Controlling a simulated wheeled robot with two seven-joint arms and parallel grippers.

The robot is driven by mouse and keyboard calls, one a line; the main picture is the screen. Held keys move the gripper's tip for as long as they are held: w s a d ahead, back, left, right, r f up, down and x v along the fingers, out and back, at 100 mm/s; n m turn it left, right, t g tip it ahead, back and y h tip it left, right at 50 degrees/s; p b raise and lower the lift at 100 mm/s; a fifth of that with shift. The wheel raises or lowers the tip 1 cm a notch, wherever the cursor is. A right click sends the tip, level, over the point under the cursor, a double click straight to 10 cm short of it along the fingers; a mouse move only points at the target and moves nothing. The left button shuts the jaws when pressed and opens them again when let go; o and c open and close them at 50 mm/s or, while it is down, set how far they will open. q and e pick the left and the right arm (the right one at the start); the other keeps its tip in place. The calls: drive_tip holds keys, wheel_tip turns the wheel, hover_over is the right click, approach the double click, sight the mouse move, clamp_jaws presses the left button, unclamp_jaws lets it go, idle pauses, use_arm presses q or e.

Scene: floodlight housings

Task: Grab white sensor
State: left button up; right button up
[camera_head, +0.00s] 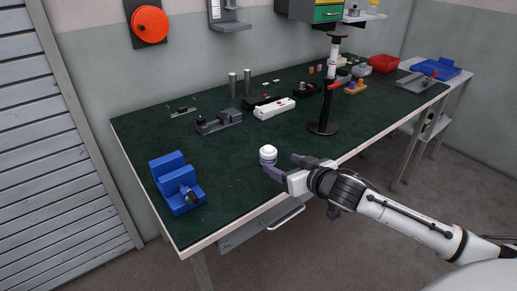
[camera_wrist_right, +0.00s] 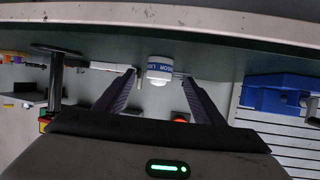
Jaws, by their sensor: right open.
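The white sensor (camera_head: 268,155) is a small white round-topped piece with a blue band, standing on the dark green bench top (camera_head: 232,165) near its front edge. My right gripper (camera_head: 282,166) is open just to the right of the sensor in the head view, its fingers pointing at it. In the right wrist view the sensor (camera_wrist_right: 160,70) sits between and a little beyond the two open fingertips (camera_wrist_right: 158,76), with nothing held. My left gripper is in neither view.
A blue vise-like block (camera_head: 176,182) stands at the left of the bench. A black stand (camera_head: 323,125) rises right of the sensor. A white power strip (camera_head: 274,109) and a grey fixture (camera_head: 219,121) lie behind. The bench around the sensor is clear.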

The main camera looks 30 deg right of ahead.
sight(273, 156)
drive_tip(key=shift+x, duration=0.8)
drive_tip(key=shift+w+r, duration=0.15)
drive_tip(key=shift+w, duration=0.05)
drive_tip(key=shift+x, duration=0.8)
drive_tip(key=shift+w+f, duration=0.25)
drive_tip(key=shift+w, duration=0.05)
drive_tip(key=shift+w+d, duration=0.1)
drive_tip(key=shift+w, duration=0.4)
drive_tip(key=shift+x, duration=2.15)
drive_tip(key=c, duration=1.3)
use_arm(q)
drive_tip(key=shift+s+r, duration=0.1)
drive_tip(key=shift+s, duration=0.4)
use_arm(e)
drive_tip(key=shift+r, duration=0.2)
drive_tip(key=shift+c, duration=0.6)
